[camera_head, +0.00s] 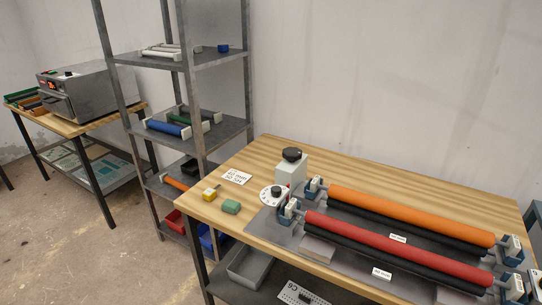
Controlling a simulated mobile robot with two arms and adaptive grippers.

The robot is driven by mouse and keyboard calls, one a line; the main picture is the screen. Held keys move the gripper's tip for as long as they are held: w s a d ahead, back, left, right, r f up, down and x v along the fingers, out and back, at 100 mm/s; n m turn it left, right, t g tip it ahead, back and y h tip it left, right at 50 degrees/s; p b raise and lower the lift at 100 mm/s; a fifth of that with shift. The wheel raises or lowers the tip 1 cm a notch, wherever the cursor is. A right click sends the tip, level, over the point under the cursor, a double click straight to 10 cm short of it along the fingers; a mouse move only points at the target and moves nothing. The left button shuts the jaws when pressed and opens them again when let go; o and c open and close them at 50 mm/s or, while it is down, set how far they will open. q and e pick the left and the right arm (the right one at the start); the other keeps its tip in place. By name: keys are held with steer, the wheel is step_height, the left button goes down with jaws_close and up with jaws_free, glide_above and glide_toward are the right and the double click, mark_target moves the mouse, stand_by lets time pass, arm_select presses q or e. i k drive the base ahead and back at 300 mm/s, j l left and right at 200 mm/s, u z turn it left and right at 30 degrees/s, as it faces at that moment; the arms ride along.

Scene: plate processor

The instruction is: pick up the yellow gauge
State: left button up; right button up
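The yellow gauge (209,195) is a small yellow block with a pale part at its upper end. It lies on the wooden table (255,158), near the table's left corner. A small green block (231,207) lies just to its right, a little nearer the front edge. Nothing covers the gauge. Neither of my grippers shows in the head view.
The plate processor with an orange roller (410,215) and a red roller (400,250) fills the table's right part. A white dial (273,194) and black-knobbed box (291,165) stand near the gauge. A metal shelf rack (189,95) rises close to the table's left end.

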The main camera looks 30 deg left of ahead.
mark_target(209, 194)
steer(key=u, duration=1.35)
steer(key=i+j+z, duration=0.35)
